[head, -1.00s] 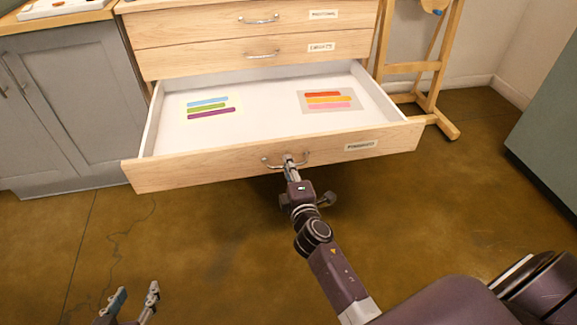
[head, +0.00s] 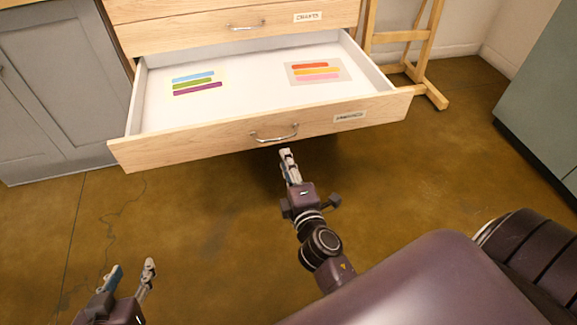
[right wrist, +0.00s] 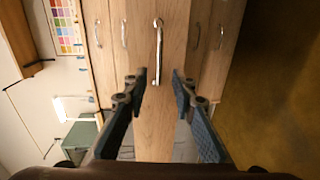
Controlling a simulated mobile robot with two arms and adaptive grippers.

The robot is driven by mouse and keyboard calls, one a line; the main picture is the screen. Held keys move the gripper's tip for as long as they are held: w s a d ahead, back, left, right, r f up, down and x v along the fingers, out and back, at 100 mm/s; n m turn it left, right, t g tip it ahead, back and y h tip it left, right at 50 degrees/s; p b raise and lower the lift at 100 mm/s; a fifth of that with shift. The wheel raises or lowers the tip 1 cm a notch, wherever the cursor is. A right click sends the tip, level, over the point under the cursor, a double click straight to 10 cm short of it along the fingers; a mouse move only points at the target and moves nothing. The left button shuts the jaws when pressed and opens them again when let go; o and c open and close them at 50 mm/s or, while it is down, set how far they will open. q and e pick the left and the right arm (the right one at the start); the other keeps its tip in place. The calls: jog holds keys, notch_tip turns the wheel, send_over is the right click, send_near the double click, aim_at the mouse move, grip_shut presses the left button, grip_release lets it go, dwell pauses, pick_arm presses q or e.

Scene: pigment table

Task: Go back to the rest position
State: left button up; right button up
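My right gripper (head: 287,163) is in front of the open bottom drawer, just below its metal handle (head: 274,135) in the head view, apart from it and empty. In the right wrist view its two fingers (right wrist: 155,95) stand apart, with the handle (right wrist: 158,50) beyond them. My left gripper (head: 132,272) is at the lower left of the head view, over the floor, with its fingers spread and nothing between them.
The open drawer (head: 250,147) holds two cards with coloured stripes, a left one (head: 197,84) and a right one (head: 315,72). A wooden easel (head: 405,38) stands right of it. A grey cabinet (head: 50,90) is at left. The floor (head: 210,230) in front is clear.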

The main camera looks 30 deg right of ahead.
jog(key=shift+v, duration=0.75)
